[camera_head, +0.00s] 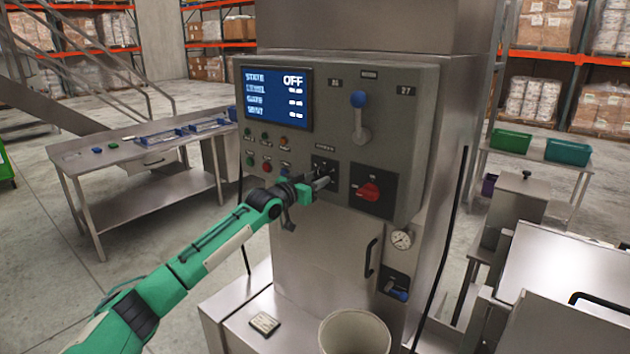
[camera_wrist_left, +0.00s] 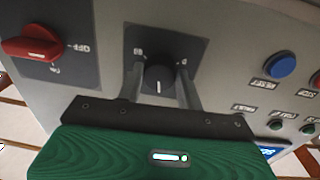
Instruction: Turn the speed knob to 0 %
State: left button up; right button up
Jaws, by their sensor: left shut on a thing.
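The speed knob (camera_wrist_left: 159,80) is a round black knob with a white pointer line, on a dark square plate on the grey control panel (camera_head: 408,100). In the left wrist view it sits between the two fingers of my left gripper (camera_wrist_left: 161,90). In the head view my left gripper (camera_head: 322,183) reaches the plate from the left and hides most of the knob. The gripper is shut on the knob. The plate's small markings are too blurred to read. The display (camera_head: 278,98) shows "STATE OFF" at the top. My right gripper is in neither view.
A red rotary switch (camera_head: 370,192) sits right of the knob plate. A blue-knobbed lever (camera_head: 359,115) is above it. Several push buttons, one a blue button (camera_wrist_left: 280,64), lie beside the plate. A pale bucket (camera_head: 354,333) stands below. A steel table (camera_head: 130,165) stands left.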

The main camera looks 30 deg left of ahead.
pick_arm(q)
jog(key=n, duration=0.4)
jog(key=shift+d+n, duration=0.1)
jog(key=shift+n, duration=0.2)
jog(key=n+p, duration=0.1)
jog(key=n, duration=0.1)
jog(key=shift+r+n, duration=0.1)
jog(key=shift+n, duration=0.3)
jog(key=n+p, duration=0.1)
jog(key=n, duration=0.1)
jog(key=shift+d+n+t, duration=0.1)
jog(key=shift+n+t, duration=0.2)
jog(key=shift+n, duration=0.1)
jog(key=n+p, duration=0.2)
jog(key=n, duration=0.2)
jog(key=shift+r+y+p, duration=0.15)
jog(key=shift+y+p, duration=0.15)
jog(key=shift+p, duration=0.05)
jog(key=n+p, duration=0.2)
jog(key=shift+d+r+n, duration=0.1)
jog(key=shift+n, duration=0.3)
jog(key=n+p, duration=0.3)
jog(key=n, duration=0.1)
jog(key=shift+y, duration=0.3)
jog(key=shift+n+p, duration=0.35)
jog(key=shift+n, duration=0.35)
